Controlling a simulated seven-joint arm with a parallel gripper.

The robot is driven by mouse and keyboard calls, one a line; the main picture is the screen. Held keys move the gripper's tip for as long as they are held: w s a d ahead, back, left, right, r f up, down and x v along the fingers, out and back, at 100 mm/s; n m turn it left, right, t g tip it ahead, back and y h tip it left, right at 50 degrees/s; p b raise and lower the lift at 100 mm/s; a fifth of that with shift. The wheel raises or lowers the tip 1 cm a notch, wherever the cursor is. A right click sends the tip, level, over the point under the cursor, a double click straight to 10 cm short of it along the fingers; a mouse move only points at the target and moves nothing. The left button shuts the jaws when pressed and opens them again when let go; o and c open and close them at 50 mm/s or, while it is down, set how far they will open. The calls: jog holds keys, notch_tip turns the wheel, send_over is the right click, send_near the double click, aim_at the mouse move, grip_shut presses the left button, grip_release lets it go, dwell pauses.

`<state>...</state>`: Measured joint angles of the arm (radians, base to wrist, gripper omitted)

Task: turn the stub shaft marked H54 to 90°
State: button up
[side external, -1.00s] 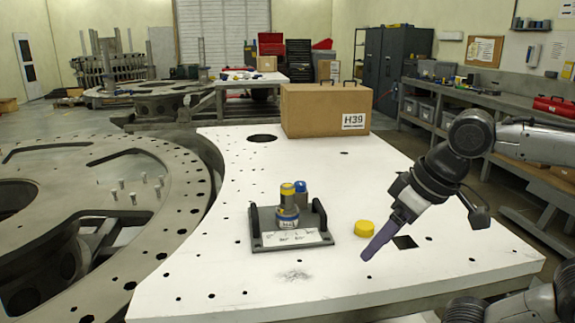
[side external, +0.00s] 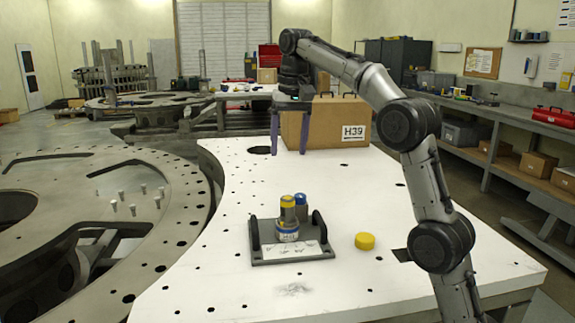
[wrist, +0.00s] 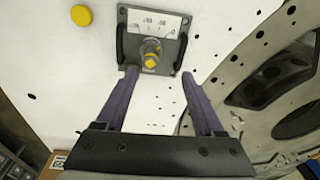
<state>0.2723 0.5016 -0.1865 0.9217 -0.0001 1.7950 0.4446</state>
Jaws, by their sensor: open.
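A stub shaft (side external: 288,217) with a yellow top and a blue band stands upright on a grey fixture plate (side external: 262,258). Its small label is too blurred to read surely. A blue-topped post (side external: 301,206) stands close behind it. The fixture has two dark handles and a white angle scale, which shows in the wrist view (wrist: 135,26). The shaft also shows there, its yellow top (wrist: 150,62) lying beyond and between my fingertips. My gripper (side external: 289,150) is open and empty, pointing down beyond the fixture and apart from the shaft, in front of the box.
A brown box (side external: 330,128) labelled H39 stands close behind my gripper. A yellow cap (side external: 365,241) lies on the white plate (side external: 215,270), right of the fixture. The plate has several holes. A large metal ring (side external: 175,175) is at the left.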

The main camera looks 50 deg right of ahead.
jog(key=g, duration=0.1)
send_over(288, 198)
jog(key=shift+m, duration=0.4)
notch_tip(288, 198, down, 7)
jog(key=shift+w+a+f, duration=0.1)
jog(key=shift+f, duration=4.55)
jog(key=c, duration=1.1)
jog(key=shift+o, duration=0.2)
jog(key=n, duration=0.5)
jog(key=shift+n, duration=0.3)
jog(key=n, duration=0.6)
